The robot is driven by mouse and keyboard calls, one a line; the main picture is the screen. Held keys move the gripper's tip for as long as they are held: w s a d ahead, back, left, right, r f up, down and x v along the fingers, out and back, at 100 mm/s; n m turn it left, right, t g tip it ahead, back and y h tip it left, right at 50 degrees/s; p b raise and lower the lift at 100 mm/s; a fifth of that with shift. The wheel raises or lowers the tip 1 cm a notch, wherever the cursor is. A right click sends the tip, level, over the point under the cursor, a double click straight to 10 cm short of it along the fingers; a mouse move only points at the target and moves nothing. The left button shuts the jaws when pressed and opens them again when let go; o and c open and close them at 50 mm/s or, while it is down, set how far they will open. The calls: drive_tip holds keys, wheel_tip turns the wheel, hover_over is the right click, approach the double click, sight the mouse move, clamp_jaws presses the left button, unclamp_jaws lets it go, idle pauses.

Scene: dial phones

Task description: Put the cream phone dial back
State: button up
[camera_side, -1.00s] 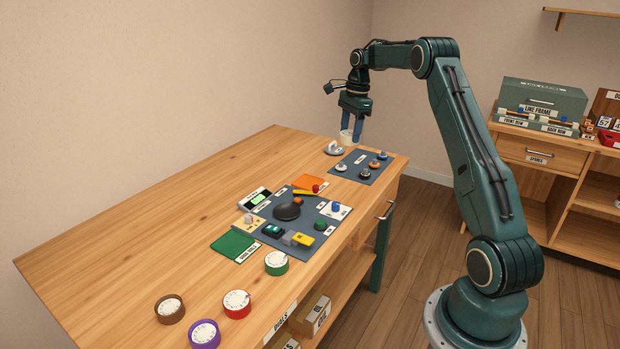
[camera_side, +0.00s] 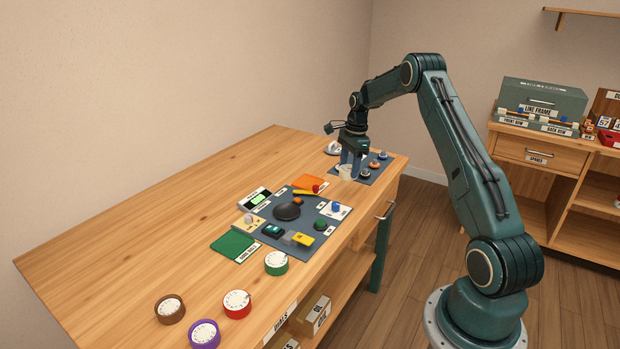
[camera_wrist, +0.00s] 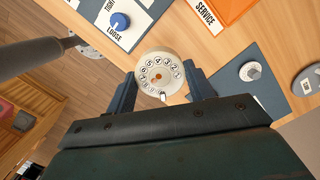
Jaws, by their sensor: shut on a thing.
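The cream phone dial (camera_wrist: 160,73) is held between the two blue fingers of my gripper (camera_wrist: 160,95) in the wrist view. It is a cream disc with a ring of digits and an orange centre. In the side view the dial (camera_side: 346,173) hangs below my gripper (camera_side: 352,166), by the left edge of the dark mat with small knobs (camera_side: 352,181). The fingers are shut on its sides. I cannot tell how high it is above the table.
Green (camera_side: 276,262), red (camera_side: 237,304), brown (camera_side: 170,309) and purple (camera_side: 204,334) dials lie at the table's near end. The table's far left is clear.

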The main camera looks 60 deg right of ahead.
drive_tip(key=shift+f, duration=4.05)
drive_tip(key=shift+f, duration=0.1)
drive_tip(key=o, duration=1.2)
drive_tip(key=shift+c, duration=0.2)
drive_tip(key=r, duration=0.8)
drive_tip(key=d+r, duration=0.1)
drive_tip(key=r, duration=0.3)
drive_tip(key=shift+s+d+r, duration=0.1)
drive_tip(key=shift+s, duration=0.3)
